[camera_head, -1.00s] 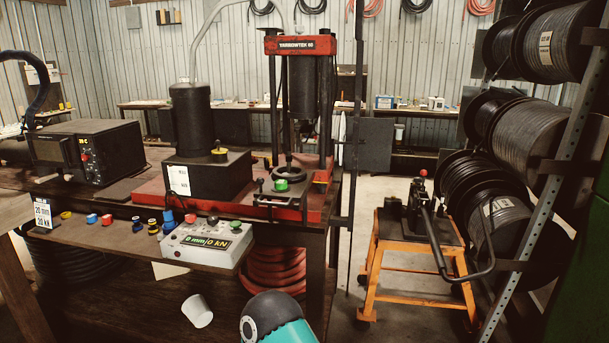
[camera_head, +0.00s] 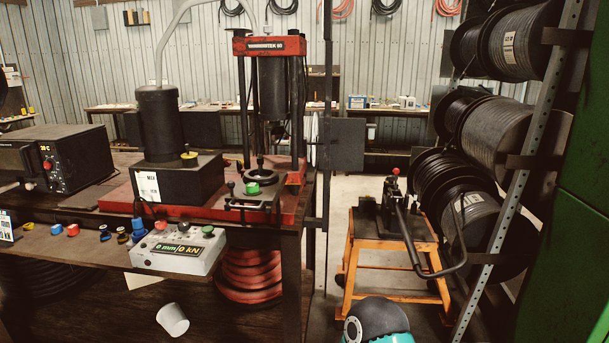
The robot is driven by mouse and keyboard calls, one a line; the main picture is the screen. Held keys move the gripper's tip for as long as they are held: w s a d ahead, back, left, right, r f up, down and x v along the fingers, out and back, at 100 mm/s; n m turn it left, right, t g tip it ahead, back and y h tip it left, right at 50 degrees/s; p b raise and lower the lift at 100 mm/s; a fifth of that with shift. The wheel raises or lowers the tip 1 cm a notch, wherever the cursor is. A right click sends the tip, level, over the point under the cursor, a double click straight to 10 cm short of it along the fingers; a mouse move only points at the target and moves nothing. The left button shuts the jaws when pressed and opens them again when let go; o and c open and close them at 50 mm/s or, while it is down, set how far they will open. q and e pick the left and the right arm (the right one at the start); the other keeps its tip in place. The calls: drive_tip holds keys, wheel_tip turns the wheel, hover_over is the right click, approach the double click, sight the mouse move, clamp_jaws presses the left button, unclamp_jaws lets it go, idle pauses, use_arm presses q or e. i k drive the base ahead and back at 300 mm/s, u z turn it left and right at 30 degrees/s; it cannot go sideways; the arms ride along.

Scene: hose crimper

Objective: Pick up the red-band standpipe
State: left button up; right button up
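Several small parts with coloured ends or bands lie in a row on the front shelf of the workbench. A red-coloured one (camera_head: 72,229) is among them at the left, beside a blue one (camera_head: 57,229). They are too small to tell which is a standpipe. Two dark rings, one bluish (camera_head: 104,233) and one yellow (camera_head: 122,235), and an upright blue part (camera_head: 138,229) are further right. Neither gripper shows. A teal and dark rounded piece at the bottom edge looks like part of my own arm, away from the shelf.
The red press (camera_head: 270,46) stands on the bench, with a control box (camera_head: 180,250) reading 0 mm/0 kN in front. A white cup (camera_head: 172,319) lies tipped below. An orange stand (camera_head: 395,284) and hose reels (camera_head: 510,120) are at right. Floor shows between bench and stand.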

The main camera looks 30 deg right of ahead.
sight(260, 155)
drive_tip(key=z, duration=0.3)
drive_tip(key=i, duration=1)
drive_tip(key=u, duration=0.05)
